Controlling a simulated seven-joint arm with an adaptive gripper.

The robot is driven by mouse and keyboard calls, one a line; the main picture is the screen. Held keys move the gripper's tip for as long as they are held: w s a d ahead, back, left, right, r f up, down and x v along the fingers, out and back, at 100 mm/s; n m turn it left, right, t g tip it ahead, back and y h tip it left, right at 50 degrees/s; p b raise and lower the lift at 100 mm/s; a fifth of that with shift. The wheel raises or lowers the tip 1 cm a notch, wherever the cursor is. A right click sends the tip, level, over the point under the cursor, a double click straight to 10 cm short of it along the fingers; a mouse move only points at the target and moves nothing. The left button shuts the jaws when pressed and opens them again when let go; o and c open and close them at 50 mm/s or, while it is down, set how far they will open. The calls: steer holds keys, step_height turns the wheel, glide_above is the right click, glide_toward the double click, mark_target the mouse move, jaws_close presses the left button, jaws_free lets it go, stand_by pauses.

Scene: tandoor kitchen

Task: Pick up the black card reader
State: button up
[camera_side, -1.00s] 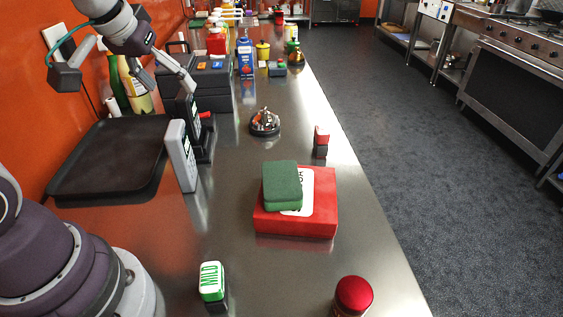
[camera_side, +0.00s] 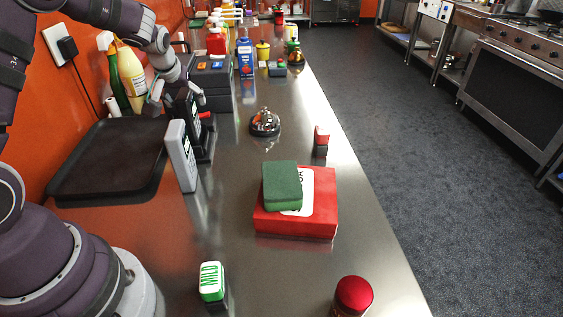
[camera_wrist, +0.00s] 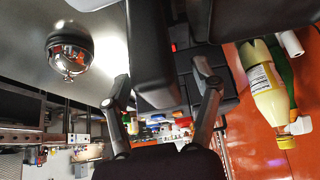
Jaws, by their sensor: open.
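The black card reader (camera_side: 184,108) stands upright on the steel counter, tilted a little, behind a grey-white upright device (camera_side: 182,156). My gripper (camera_side: 171,92) is open at the upper part of the reader, with a finger showing on its left side. In the wrist view, my open fingers (camera_wrist: 163,88) lie on either side of a dark block, which looks like the card reader (camera_wrist: 152,60). Contact between fingers and reader cannot be told. The reader's lower part is partly hidden by the grey-white device in the side view.
A black tray (camera_side: 108,160) lies left of the reader. Bottles (camera_side: 133,78) stand by the orange wall behind. Dark stacked boxes (camera_side: 212,82) are behind the reader. A bell (camera_side: 265,122) stands to its right. A green sponge (camera_side: 282,186) rests on a red box (camera_side: 322,205) nearer the front.

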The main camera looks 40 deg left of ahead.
jaws_close()
stand_by(0.4)
